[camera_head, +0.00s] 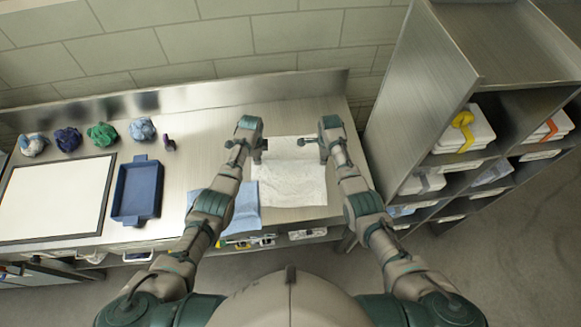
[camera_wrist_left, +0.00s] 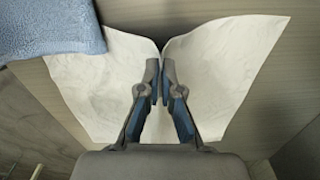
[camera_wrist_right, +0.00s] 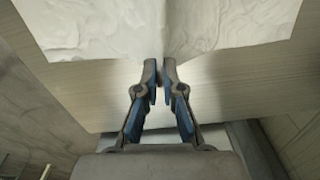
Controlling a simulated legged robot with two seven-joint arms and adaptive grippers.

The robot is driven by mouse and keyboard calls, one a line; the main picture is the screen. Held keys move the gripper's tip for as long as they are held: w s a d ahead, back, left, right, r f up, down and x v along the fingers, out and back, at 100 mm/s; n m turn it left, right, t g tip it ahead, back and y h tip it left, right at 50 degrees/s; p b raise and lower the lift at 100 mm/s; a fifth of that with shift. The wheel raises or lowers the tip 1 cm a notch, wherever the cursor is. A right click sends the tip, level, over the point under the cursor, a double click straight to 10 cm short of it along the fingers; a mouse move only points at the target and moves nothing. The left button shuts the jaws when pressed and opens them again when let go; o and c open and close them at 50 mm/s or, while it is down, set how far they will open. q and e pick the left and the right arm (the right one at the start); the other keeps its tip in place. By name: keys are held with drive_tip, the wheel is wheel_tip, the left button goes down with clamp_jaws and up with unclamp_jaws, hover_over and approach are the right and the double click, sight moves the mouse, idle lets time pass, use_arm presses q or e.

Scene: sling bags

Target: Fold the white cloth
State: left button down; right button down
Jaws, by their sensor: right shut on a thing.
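The white cloth (camera_head: 290,188) lies on the metal counter, between my two arms in the head view. My left gripper (camera_head: 263,146) is at its left side, toward the back. In the left wrist view the cloth (camera_wrist_left: 215,65) dips into a notch at the closed fingertips (camera_wrist_left: 160,65), pinched between them. My right gripper (camera_head: 303,142) is at the cloth's far right part. In the right wrist view its fingers (camera_wrist_right: 160,65) are shut on the edge of the cloth (camera_wrist_right: 230,22), which creases there. How the far part of the cloth is layered is unclear.
A light-blue towel (camera_head: 246,208) lies beside the cloth at left, partly behind my left arm. A blue tray (camera_head: 137,190), a white board (camera_head: 55,200) and several crumpled cloths (camera_head: 102,135) are further left. A metal shelf (camera_head: 420,100) stands at right.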

use_arm(q)
drive_tip(key=shift+a, duration=0.1)
use_arm(e)
drive_tip(key=shift+w+a, duration=0.1)
